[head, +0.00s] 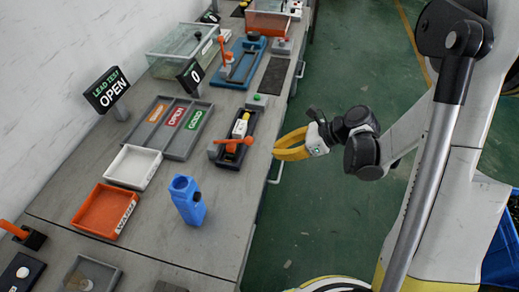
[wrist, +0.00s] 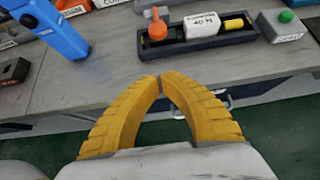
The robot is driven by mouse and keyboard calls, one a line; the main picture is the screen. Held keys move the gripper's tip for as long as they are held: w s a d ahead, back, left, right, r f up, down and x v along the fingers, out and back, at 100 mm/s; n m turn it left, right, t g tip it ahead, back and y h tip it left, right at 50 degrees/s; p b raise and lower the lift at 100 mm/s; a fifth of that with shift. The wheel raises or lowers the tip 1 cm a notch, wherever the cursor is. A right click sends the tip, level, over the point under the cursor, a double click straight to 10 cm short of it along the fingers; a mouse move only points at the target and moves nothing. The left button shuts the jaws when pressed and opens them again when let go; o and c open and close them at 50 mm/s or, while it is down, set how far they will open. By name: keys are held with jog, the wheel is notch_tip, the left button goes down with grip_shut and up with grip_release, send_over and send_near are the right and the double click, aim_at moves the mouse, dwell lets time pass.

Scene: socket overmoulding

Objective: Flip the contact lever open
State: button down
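The orange contact lever (head: 232,144) sits at the near end of a dark fixture (head: 250,130) on the bench. It also shows in the wrist view (wrist: 157,30), with its round orange knob toward me. The fixture holds a white block marked 40 N (wrist: 202,25) and a yellow piece (wrist: 234,23). My gripper (head: 276,150) has yellow fingers whose tips come together, with nothing between them. In the wrist view the tips (wrist: 161,80) are in front of the bench edge, apart from the lever.
A blue upright holder (head: 188,205) stands left of the lever in the wrist view. A grey box with a green button (wrist: 285,24) is right of the fixture. A sign (head: 106,90) reads LEAD TEST OPEN. Trays (head: 132,168) lie behind. Bench handles (head: 277,172) line the front.

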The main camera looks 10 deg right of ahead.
jog(key=b+x, duration=0.4)
jog(key=x, duration=0.5)
jog(key=shift+w+a+f, duration=0.1)
jog(key=shift+a+f, duration=0.1)
jog(key=shift+f, duration=0.15)
notch_tip(320, 180, up, 3)
jog(key=shift+r, duration=0.15)
jog(key=shift+a+r, duration=0.1)
jog(key=shift+r, duration=0.4)
notch_tip(320, 180, up, 2)
jog(key=h+p, duration=0.1)
jog(key=g+h+p, duration=0.1)
jog(key=h+p, duration=0.1)
jog(key=shift+a+r, duration=0.15)
jog(key=shift+r, duration=0.1)
jog(key=w+a+r+g+h+p, duration=0.1)
jog(key=w+a+r+h+p, duration=0.1)
jog(key=a+r+p, duration=0.3)
jog(key=w+a+r+g+h+p, duration=0.1)
jog(key=w+a+r+h+p, duration=0.1)
jog(key=a+r+p, duration=0.3)
jog(key=shift+a+h, duration=0.15)
jog(key=shift+h, duration=0.65)
jog(key=shift+a, duration=0.1)
